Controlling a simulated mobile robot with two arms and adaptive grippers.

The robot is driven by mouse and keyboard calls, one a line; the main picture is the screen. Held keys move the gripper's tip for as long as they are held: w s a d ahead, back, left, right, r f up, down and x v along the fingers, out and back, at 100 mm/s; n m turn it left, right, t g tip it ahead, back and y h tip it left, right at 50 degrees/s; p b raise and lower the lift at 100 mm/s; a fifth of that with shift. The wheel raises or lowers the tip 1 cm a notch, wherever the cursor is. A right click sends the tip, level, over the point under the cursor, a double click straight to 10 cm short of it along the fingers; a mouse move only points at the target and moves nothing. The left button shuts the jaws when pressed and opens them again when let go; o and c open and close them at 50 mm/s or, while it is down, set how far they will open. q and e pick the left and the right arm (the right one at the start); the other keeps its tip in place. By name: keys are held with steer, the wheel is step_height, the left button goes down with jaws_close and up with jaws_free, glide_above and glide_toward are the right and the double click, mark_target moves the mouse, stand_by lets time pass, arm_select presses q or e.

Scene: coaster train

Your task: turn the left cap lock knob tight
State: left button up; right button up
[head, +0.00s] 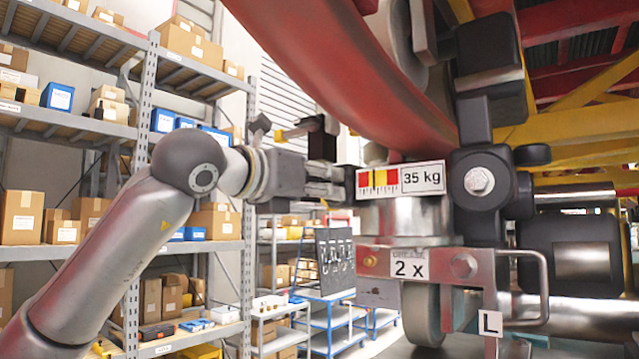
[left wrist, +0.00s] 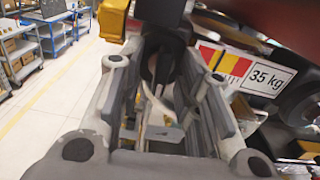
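My left gripper (head: 326,180) reaches in from the left, with its fingers pointing right at the left side of the metal housing under the red beam. A small dark part, apparently the left cap lock knob (head: 351,182), sits at the fingertips, just left of the 35 kg label (head: 401,179). In the left wrist view the fingers (left wrist: 165,80) stand apart, with a dark rounded part (left wrist: 163,58) between or just beyond their tips. I cannot tell whether they touch it. The knob is largely hidden by the fingers. My right gripper is not in view.
The red curved beam (head: 345,70) passes close above the gripper. Below are a bracket marked 2 x (head: 409,264), a wheel (head: 421,315) and a metal handle (head: 543,290). A blue cart (head: 330,320) and shelves with boxes (head: 20,217) stand behind, left.

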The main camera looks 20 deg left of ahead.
arm_select(q)
steer(key=shift+s+r, duration=0.1)
jaws_close()
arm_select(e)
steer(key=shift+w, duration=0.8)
arm_select(q)
steer(key=shift+m, duration=0.3)
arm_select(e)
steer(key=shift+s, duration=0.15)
arm_select(q)
steer(key=m, duration=1.8)
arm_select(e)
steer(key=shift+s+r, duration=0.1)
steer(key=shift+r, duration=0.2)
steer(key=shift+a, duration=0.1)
